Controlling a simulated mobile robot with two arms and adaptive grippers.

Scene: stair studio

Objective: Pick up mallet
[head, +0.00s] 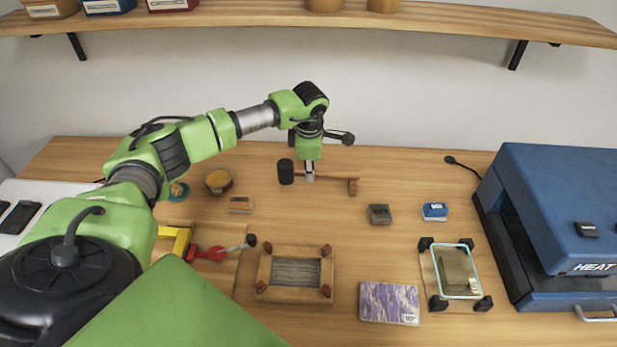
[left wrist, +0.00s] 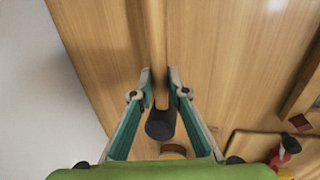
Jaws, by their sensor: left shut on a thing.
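The mallet has a black head (head: 286,172) and a wooden handle (head: 335,178) that points right, near the back of the table. My left gripper (head: 309,176) comes down from above and is shut on the handle, close to the head. In the left wrist view, the handle (left wrist: 157,35) runs between the fingertips of my left gripper (left wrist: 159,82). The black head (left wrist: 160,125) shows between its fingers. Whether the mallet touches the table is unclear. My right gripper is not in view.
On the wooden table (head: 420,175) are a wooden frame (head: 262,272), a purple patterned block (head: 389,302), a clear-topped plate (head: 456,270), a grey block (head: 379,214) and a blue stamp-like block (head: 435,211). A blue heat press (head: 550,200) stands right. A shelf (head: 270,18) hangs above.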

